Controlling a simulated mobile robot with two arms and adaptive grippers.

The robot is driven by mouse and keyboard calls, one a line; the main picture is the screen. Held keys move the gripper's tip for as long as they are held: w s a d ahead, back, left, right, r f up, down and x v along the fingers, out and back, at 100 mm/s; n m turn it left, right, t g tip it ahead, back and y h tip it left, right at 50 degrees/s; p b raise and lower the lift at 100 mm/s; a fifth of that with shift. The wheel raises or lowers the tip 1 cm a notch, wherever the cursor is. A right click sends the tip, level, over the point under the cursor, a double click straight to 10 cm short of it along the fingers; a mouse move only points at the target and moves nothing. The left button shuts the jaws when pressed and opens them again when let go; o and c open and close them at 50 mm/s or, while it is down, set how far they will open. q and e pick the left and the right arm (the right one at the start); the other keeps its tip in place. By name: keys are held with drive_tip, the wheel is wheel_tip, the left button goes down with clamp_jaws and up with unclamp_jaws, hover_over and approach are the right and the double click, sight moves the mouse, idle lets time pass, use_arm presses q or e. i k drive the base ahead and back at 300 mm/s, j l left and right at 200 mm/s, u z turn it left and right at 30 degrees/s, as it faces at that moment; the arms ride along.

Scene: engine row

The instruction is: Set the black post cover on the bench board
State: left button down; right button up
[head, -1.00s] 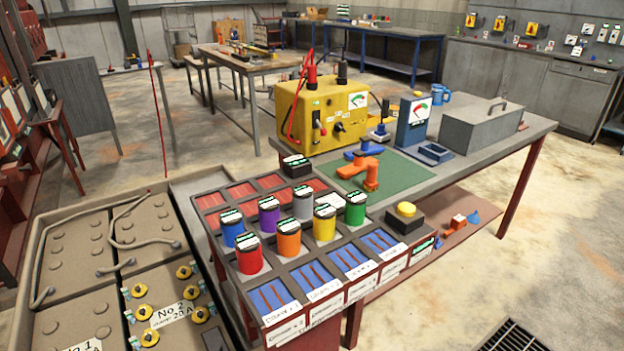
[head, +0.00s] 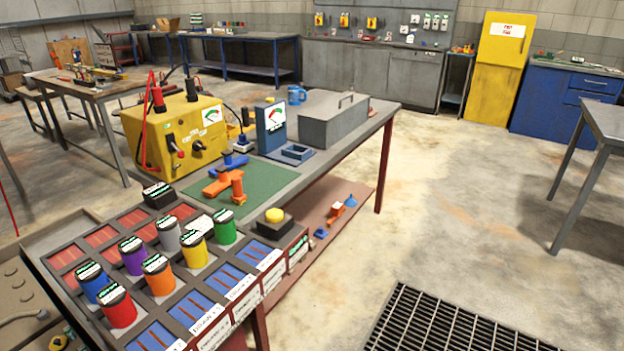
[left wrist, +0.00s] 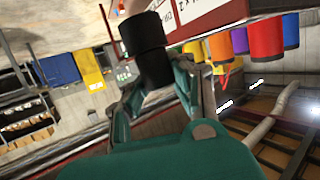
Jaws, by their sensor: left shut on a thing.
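The black post cover (left wrist: 146,45), a dark cylinder with a wider end, is in my left gripper (left wrist: 155,88) in the left wrist view. The fingers are shut on its lower part, and the wider end sticks out beyond them. In the head view the long grey bench (head: 322,164) runs from the lower left toward the upper middle. A green mat (head: 262,187) lies on it. I cannot tell which surface is the bench board. Neither gripper shows in the head view, and my right gripper is in no view.
A compartment rack (head: 100,230) with several coloured cans stands at the near end. A yellow tester (head: 178,138), a meter (head: 271,128), a grey box (head: 347,120) and an orange piece (head: 222,183) stand on the bench. The floor to the right is open, with a grate (head: 440,325).

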sight(276, 176)
drive_tip(key=i+l+z, duration=0.45)
drive_tip(key=i, duration=0.25)
drive_tip(key=i+z, duration=0.45)
drive_tip(key=i, duration=0.2)
drive_tip(key=i+u, duration=0.1)
drive_tip(key=i, duration=0.55)
drive_tip(key=i+l, duration=0.1)
drive_tip(key=i, duration=0.55)
drive_tip(key=i+l+u, duration=0.15)
drive_tip(key=i, duration=0.5)
